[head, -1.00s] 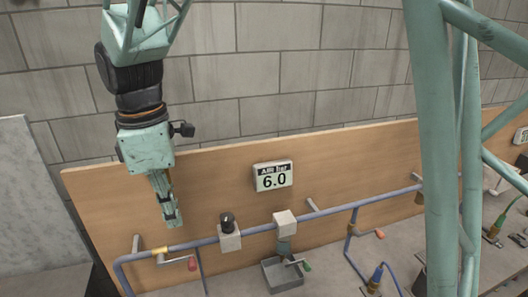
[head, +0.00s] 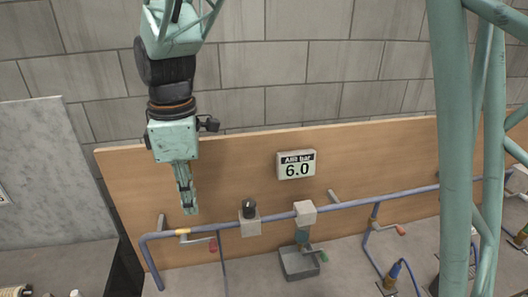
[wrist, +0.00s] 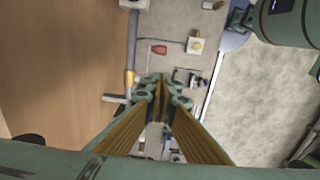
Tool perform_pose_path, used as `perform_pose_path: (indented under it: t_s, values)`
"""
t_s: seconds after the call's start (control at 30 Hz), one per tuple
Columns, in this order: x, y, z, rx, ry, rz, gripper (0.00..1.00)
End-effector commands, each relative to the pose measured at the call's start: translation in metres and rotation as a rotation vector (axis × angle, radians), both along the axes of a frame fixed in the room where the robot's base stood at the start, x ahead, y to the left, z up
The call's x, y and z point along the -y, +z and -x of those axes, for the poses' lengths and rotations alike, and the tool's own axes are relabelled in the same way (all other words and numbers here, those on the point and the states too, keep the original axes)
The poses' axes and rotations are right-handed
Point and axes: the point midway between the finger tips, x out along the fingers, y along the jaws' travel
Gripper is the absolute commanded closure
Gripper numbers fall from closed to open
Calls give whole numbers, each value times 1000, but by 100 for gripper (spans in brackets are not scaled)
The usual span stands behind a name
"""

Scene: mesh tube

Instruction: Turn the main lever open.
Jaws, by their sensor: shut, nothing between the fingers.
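In the wrist view the red handle (wrist: 159,49) and yellow collar (wrist: 129,77) lie beyond the fingertips. My gripper (head: 190,211) hangs above the collar, pointing down, apart from the lever. In the wrist view its fingers (wrist: 160,84) meet, shut and empty.
A grey slab (head: 50,170) stands left.

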Motion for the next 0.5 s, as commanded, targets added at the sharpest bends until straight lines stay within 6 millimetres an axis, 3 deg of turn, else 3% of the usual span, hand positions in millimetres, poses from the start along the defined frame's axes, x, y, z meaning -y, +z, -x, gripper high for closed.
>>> perform_pose_path:
  t_s: [0.5]
  values:
    - [0,-40,1,2,0,-1,100]
